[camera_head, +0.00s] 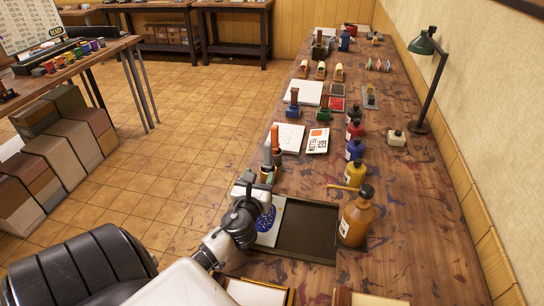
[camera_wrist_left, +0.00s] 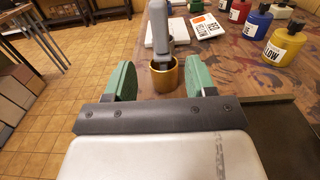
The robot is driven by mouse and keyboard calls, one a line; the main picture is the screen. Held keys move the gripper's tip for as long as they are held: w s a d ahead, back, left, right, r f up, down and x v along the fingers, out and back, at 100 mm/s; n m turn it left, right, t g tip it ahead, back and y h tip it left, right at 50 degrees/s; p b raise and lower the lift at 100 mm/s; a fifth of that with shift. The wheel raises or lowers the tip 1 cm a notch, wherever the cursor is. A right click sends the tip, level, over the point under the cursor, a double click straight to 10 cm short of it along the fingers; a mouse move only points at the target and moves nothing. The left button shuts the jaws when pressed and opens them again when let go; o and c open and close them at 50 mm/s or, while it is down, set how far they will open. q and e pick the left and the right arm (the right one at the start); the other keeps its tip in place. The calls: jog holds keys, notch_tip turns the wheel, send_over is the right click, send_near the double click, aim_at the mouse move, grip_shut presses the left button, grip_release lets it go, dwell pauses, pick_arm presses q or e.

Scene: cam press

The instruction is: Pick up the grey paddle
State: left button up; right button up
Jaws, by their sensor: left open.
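The grey paddle (camera_wrist_left: 176,40) stands upright in a brass-coloured cup (camera_wrist_left: 166,76) in the left wrist view. In the head view its grey part (camera_head: 267,152) shows just beyond my left gripper (camera_head: 257,179), with an orange-topped piece beside it. In the left wrist view my left gripper (camera_wrist_left: 158,78) is open, its two green finger pads apart. The paddle's lower end is hidden in the cup. My right gripper is not in view.
A dark tray (camera_head: 306,258) lies right of my left arm, with a large brown bottle (camera_head: 356,216) at its right edge. Yellow (camera_head: 353,172) and blue (camera_head: 354,149) bottles stand further back. White cards (camera_head: 287,137) lie beyond the cup. A black lamp base (camera_head: 417,127) stands near the wall.

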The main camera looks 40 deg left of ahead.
aim_at(267, 158)
pick_arm(q)
jog(key=x, duration=0.4)
jog(key=shift+w+a+f+b, duration=0.1)
jog(key=shift+a+f+b, duration=0.1)
jog(key=shift+b, duration=0.2)
jog(key=shift+w+a+r, duration=0.1)
jog(key=shift+w+a, duration=0.1)
jog(key=shift+w, duration=0.3)
jog(key=b+x, duration=0.1)
jog(key=x, duration=0.3)
jog(key=shift+w+a+b, duration=0.1)
jog(key=shift+w+b, duration=0.3)
jog(key=shift+s+r, duration=0.1)
jog(key=shift+c, duration=0.9)
jog(key=c, duration=0.8)
notch_tip(267, 158, up, 10)
jog(key=shift+p, duration=0.8)
jog(key=shift+c, duration=0.2)
